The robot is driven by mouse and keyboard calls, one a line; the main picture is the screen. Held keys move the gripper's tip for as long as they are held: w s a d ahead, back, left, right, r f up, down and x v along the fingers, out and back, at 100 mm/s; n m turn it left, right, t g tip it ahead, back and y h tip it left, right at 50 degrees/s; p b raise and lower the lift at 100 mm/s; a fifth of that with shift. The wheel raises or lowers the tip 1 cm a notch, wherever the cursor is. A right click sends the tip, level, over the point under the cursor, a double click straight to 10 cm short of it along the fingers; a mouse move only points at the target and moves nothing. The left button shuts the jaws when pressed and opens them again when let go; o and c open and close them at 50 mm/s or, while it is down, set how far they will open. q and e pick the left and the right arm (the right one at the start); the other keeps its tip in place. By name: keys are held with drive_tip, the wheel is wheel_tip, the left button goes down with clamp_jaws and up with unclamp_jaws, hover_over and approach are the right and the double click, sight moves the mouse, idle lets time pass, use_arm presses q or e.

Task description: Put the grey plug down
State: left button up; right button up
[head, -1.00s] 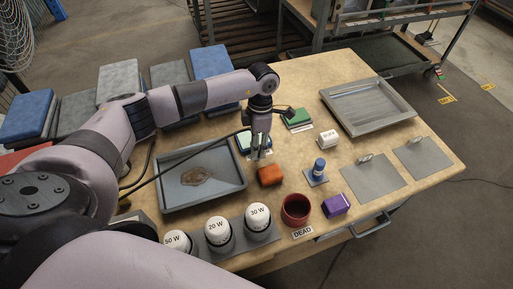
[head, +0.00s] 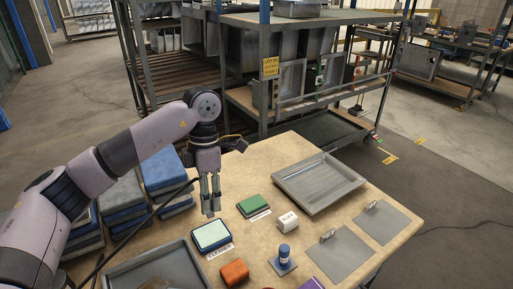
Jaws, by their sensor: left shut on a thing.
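My left gripper (head: 210,210) points down near the table's back left edge, behind the pale green pad. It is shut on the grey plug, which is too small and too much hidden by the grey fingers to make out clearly. I cannot tell whether the plug touches the tabletop. My right gripper is not in view.
Grey trays lie left (head: 181,248) and right (head: 281,177). Stacked blue pads (head: 163,172) stand left.

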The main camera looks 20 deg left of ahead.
use_arm(q)
drive_tip(key=m, duration=0.1)
drive_tip(key=d+m, duration=0.1)
drive_tip(key=m, duration=0.1)
drive_tip(key=shift+s+y, duration=0.3)
drive_tip(key=shift+s, duration=0.1)
drive_tip(key=s+d+f+m+t, duration=0.1)
drive_tip(key=s+d+f+m, duration=0.1)
drive_tip(key=s+m, duration=0.4)
drive_tip(key=s+d+f+m+t+y, duration=0.1)
drive_tip(key=s+m, duration=0.6)
drive_tip(key=m, duration=1)
drive_tip(key=shift+d+f+t, duration=0.6)
drive_tip(key=shift+d+f, duration=0.3)
